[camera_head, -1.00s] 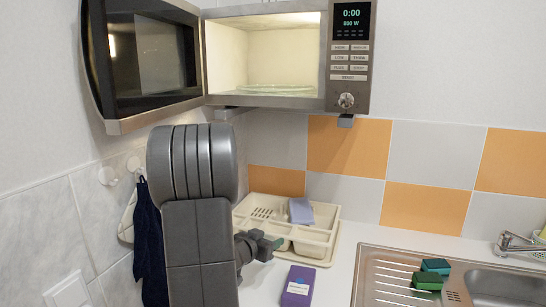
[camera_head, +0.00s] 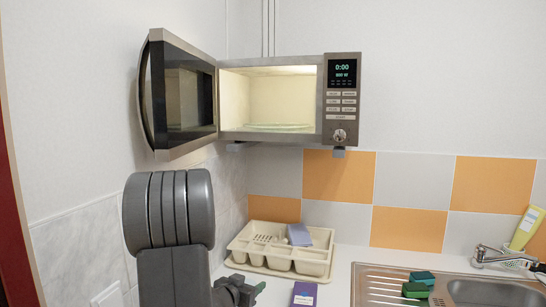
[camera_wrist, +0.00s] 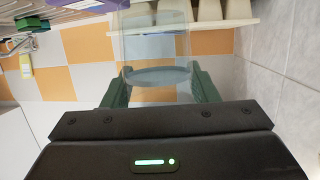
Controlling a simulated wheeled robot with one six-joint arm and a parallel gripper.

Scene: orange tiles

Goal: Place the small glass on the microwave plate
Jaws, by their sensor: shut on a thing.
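A small clear glass (camera_wrist: 157,45) shows between the green fingers of my gripper (camera_wrist: 160,86) in the wrist view. My gripper is shut on it. In the head view my gripper (camera_head: 245,290) is low, in front of the dish rack and well below the microwave; the glass cannot be made out there. The microwave (camera_head: 340,105) is mounted on the wall with its door (camera_head: 180,95) swung open to the left. Its lit inside is empty apart from the glass plate (camera_head: 280,126) on its floor.
A cream dish rack (camera_head: 265,262) with a blue-grey item (camera_head: 299,234) stands on the counter. A purple box (camera_head: 303,295) is in front of it. Green sponges (camera_head: 418,284) lie by the metal sink (camera_head: 490,290) at right. The open door juts out on the left.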

